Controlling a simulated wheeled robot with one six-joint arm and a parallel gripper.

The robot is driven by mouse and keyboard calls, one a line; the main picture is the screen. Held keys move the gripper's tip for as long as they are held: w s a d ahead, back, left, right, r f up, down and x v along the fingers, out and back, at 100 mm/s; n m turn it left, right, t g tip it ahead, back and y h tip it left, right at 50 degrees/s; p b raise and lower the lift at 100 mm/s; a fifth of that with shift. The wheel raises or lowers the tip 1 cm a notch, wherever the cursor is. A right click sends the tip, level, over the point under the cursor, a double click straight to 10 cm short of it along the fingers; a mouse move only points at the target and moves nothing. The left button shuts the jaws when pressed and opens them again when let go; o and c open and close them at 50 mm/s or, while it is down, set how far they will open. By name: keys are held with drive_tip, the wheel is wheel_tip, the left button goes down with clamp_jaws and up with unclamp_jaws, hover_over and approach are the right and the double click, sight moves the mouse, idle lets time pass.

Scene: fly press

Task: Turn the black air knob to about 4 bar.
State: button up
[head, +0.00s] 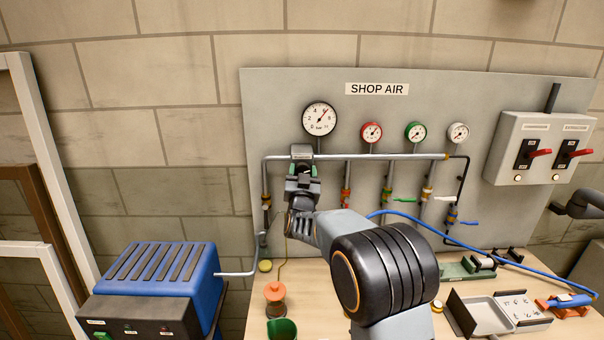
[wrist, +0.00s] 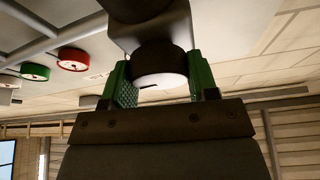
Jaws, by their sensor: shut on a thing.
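The black air knob (wrist: 158,57) is between the green finger pads of my gripper (wrist: 160,80) in the wrist view. My gripper is shut on it; its pale end face carries a dark mark pointing left. In the head view my gripper (head: 303,178) is just under the grey regulator body (head: 301,151) on the pipe and hides the knob. The large white bar gauge (head: 320,119) is above and right of the regulator. Its needle points up and to the right; the exact reading is too small to tell.
Red (head: 371,132), green (head: 416,132) and white-rimmed (head: 458,134) gauges sit along the pipe to the right, with valves below. A blue machine (head: 158,275) stands left. A red-topped jar (head: 275,298) and green cup (head: 282,329) are on the bench below my gripper.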

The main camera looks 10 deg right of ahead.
drive_tip(key=shift+c, duration=1.4)
drive_tip(key=shift+f, duration=0.1)
drive_tip(key=shift+n+b, duration=0.3)
drive_tip(key=shift+b, duration=0.2)
drive_tip(key=shift+f+n+y+b, duration=0.2)
drive_tip(key=shift+n+y+b, duration=0.3)
drive_tip(key=shift+n+b, duration=0.45)
drive_tip(key=n+y+b, duration=0.1)
drive_tip(key=n+b, duration=0.1)
drive_tip(key=b, duration=0.1)
drive_tip(key=shift+f, duration=0.1)
drive_tip(key=n+y+b, duration=0.3)
drive_tip(key=n+b, duration=0.2)
drive_tip(key=n, duration=0.1)
drive_tip(key=n+y+b, duration=0.1)
drive_tip(key=n, duration=0.1)
drive_tip(key=n+b, duration=0.1)
drive_tip(key=n, duration=0.1)
drive_tip(key=shift+r+g+y, duration=0.25)
drive_tip(key=shift+g+y, duration=0.05)
drive_tip(key=shift+y, duration=0.1)
drive_tip(key=shift+r+n+g+y, duration=0.1)
drive_tip(key=shift+n+g+y, duration=0.25)
drive_tip(key=shift+n, duration=0.7)
drive_tip(key=shift+r+n+g+y, duration=0.1)
drive_tip(key=shift+n+g+y, duration=0.2)
drive_tip(key=shift+n, duration=0.7)
drive_tip(key=shift+n+y, duration=0.25)
drive_tip(key=shift+n, duration=0.05)
